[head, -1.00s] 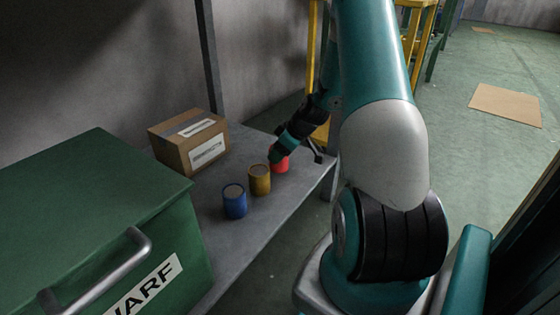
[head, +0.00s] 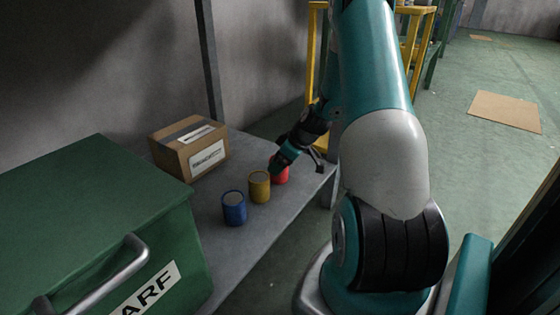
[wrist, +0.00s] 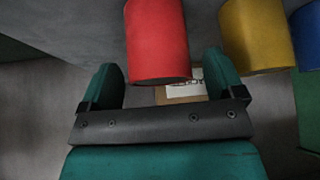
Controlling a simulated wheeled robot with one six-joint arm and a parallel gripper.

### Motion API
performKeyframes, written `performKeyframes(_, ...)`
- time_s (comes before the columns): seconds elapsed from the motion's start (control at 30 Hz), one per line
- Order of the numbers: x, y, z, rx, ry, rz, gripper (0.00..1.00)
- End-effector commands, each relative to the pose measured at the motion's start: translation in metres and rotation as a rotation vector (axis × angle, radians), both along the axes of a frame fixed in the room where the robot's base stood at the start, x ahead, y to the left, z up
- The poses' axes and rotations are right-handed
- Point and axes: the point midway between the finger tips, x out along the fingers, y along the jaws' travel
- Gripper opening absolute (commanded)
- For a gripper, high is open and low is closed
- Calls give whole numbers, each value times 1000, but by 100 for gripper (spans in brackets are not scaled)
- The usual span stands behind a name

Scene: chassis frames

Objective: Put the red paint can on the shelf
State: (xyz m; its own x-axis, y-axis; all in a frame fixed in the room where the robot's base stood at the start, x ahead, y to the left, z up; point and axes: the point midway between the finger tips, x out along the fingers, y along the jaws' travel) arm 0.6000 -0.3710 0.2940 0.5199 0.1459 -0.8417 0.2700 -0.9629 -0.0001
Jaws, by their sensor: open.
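The red paint can (head: 281,176) stands upright on a grey shelf-like surface (head: 240,248), at the far end of a row with a yellow can and a blue can. My gripper (head: 279,164) is at the red can and hides part of it in the head view. In the wrist view the red can (wrist: 157,40) lies ahead of and between the spread fingers of my gripper (wrist: 162,64). Gaps show on both sides of the can. The gripper is open and holds nothing.
The yellow can (head: 259,188) stands close beside the red one, with the blue can (head: 234,208) beyond it. A cardboard box (head: 190,150) sits behind the cans. A green chest (head: 90,195) with a handle fills the left. Yellow frames (head: 312,50) stand behind the arm.

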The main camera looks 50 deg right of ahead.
Motion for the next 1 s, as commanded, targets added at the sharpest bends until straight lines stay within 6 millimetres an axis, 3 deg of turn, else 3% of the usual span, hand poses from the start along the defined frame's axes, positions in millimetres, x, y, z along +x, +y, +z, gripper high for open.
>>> performKeyframes(0.03, -5, -2, 14, -1, 0, -3, 88)
performKeyframes(0.2, -24, -7, 48, -1, 0, -3, 88)
performKeyframes(0.43, -48, -14, 84, -1, 0, -2, 88)
performKeyframes(0.63, -57, -16, 95, -1, -1, -1, 88)
performKeyframes(1.0, -58, -16, 95, -1, 0, 0, 88)
